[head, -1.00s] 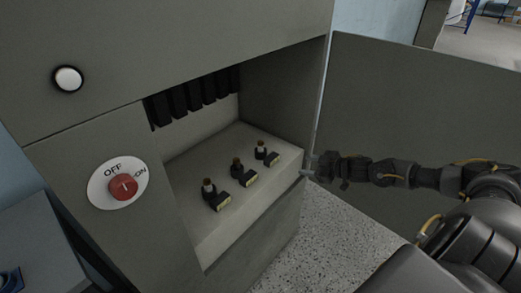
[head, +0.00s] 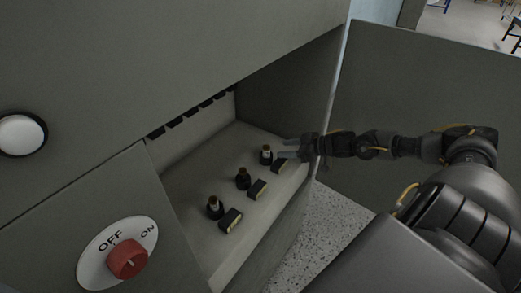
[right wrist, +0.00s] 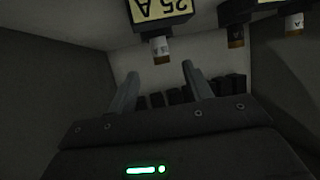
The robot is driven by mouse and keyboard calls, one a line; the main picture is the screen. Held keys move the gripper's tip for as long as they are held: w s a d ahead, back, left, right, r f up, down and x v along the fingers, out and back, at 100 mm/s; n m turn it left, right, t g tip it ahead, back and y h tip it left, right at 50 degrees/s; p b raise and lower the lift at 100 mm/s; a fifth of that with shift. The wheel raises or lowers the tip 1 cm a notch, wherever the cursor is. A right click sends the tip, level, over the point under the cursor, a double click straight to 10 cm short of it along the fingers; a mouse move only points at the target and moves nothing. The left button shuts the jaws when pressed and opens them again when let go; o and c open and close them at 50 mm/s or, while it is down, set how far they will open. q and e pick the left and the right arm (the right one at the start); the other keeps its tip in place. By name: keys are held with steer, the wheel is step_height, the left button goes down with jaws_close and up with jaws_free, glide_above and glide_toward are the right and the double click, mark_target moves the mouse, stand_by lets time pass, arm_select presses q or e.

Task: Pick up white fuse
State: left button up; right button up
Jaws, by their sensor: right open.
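Three small upright fuses stand in black holders on the cabinet shelf. The far one (head: 266,153) and the near one (head: 214,205) have pale white bodies. My left gripper is not in view.
Black label blocks sit beside the fuses; a "25 A" label (right wrist: 162,8) appears upside down. A red OFF/ON knob (head: 127,259) is at front left.

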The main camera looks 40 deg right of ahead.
mark_target(262, 154)
steer(key=shift+w+a, duration=0.25)
steer(key=x, duration=0.3)
steer(key=shift+w+a+f, duration=0.1)
steer(key=shift+w+f, duration=0.1)
steer(key=shift+w, duration=0.15)
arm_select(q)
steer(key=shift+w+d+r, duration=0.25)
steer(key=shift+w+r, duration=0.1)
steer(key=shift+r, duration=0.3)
arm_select(e)
steer(key=shift+w+a+f, duration=0.15)
steer(key=shift+w+a, duration=0.1)
steer(key=x, duration=0.4)
steer(key=shift+w+b, duration=0.1)
steer(key=shift+b, duration=0.2)
steer(key=shift+w+a+f, duration=0.1)
steer(key=shift+w+a, duration=0.1)
steer(key=shift+w, duration=0.25)
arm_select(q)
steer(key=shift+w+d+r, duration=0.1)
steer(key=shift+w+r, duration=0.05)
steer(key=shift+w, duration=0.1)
arm_select(e)
steer(key=shift+c, duration=0.4)
